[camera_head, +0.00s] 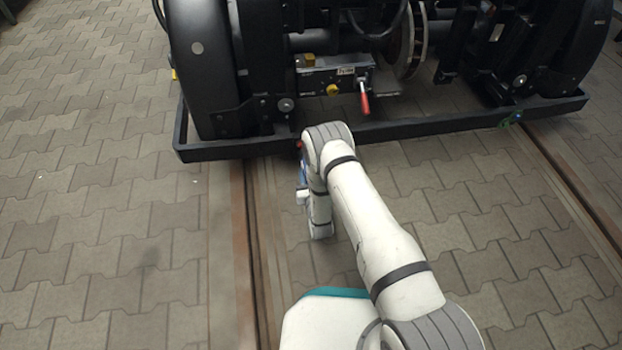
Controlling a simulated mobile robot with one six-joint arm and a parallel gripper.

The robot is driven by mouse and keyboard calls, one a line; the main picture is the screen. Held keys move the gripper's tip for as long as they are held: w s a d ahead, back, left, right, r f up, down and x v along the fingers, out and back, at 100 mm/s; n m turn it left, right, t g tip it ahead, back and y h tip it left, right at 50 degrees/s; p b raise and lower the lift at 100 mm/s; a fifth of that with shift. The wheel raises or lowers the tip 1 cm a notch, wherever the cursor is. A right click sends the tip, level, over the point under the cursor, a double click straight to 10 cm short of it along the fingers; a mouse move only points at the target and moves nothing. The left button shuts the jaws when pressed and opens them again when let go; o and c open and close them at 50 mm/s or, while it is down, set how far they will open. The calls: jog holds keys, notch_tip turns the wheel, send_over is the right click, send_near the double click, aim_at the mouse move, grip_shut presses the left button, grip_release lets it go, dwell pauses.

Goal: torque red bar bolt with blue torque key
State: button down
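A black bar (455,124) runs across the front of the bogie. A small reddish spot (299,145) shows at the bar's lower edge, just left of my arm; I cannot tell whether it is the red bar bolt. A narrow blue piece (302,172) shows just below it, close beside my wrist; it may be part of the blue torque key, but most of it is hidden. My gripper (303,182) is at the end of my white arm, near the bar. Its fingers are hidden or too small to make out, so its grip is unclear.
The black bogie (205,60) stands behind the bar, with a red-handled lever (364,103) and a yellow knob (332,90). Rails (232,250) run through the paving. The paving at left is clear.

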jog(key=shift+x, duration=2.3)
jog(key=shift+r+m, duration=0.1)
jog(key=shift+m, duration=1)
jog(key=shift+m, duration=1)
jog(key=shift+m, duration=1)
